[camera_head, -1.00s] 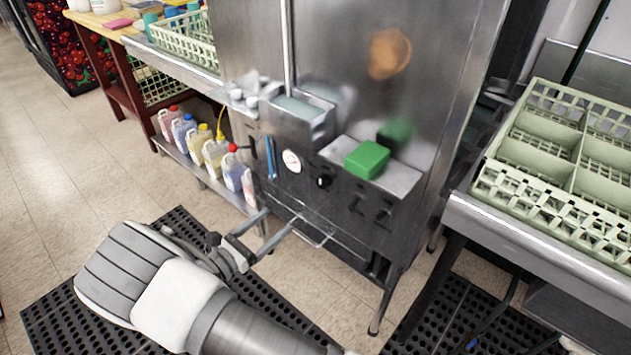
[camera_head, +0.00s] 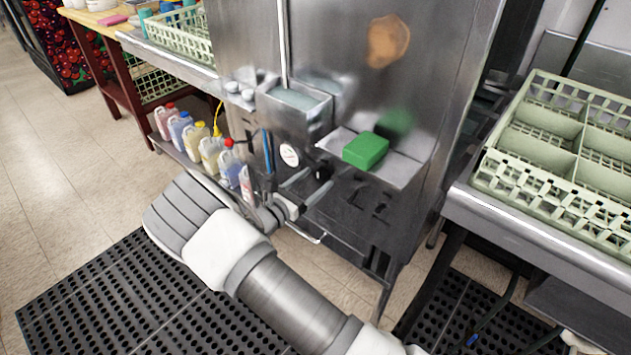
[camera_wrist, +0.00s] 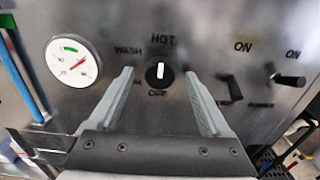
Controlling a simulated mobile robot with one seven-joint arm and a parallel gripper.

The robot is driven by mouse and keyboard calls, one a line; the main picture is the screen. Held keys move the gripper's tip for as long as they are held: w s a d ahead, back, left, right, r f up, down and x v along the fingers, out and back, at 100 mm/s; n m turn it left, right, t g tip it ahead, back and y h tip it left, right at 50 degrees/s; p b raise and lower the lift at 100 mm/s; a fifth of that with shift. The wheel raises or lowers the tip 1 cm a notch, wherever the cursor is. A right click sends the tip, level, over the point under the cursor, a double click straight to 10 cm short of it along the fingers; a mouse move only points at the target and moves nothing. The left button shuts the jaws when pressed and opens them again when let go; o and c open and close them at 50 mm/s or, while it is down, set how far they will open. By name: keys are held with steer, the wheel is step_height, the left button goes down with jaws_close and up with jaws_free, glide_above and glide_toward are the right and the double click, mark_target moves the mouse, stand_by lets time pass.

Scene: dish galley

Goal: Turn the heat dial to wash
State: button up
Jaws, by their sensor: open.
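The heat dial (camera_wrist: 159,74) is a round black knob with a white pointer stripe on the steel panel. In the wrist view the stripe stands upright, below the label HOT (camera_wrist: 162,40); the label WASH (camera_wrist: 128,50) is to its upper left and OFF is below it. The dial also shows in the head view (camera_head: 323,174), partly crowded by my fingers. My gripper (camera_wrist: 160,88) is open, with one finger on each side of the dial and gaps between. It also shows in the head view (camera_head: 306,183). Whether the fingertips reach the panel is unclear.
A gauge (camera_wrist: 72,62) and a blue tube (camera_wrist: 22,80) are left of the dial. Two black switches (camera_wrist: 230,90) (camera_wrist: 288,80) are to its right. A green block (camera_head: 366,150) lies on the ledge above. Several jugs (camera_head: 212,152) stand on the left shelf.

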steer(key=shift+w+d, duration=0.25)
steer(key=shift+w, duration=0.1)
steer(key=shift+c, duration=0.4)
jaws_close()
steer(key=shift+r+n+p, duration=0.1)
steer(key=shift+n+p, duration=0.7)
steer(key=shift+n, duration=0.2)
steer(key=n+p, duration=0.2)
steer(key=n, duration=0.1)
steer(key=shift+n, duration=0.3)
steer(key=n+p, duration=0.1)
steer(key=n, duration=0.5)
steer(key=shift+p, duration=0.4)
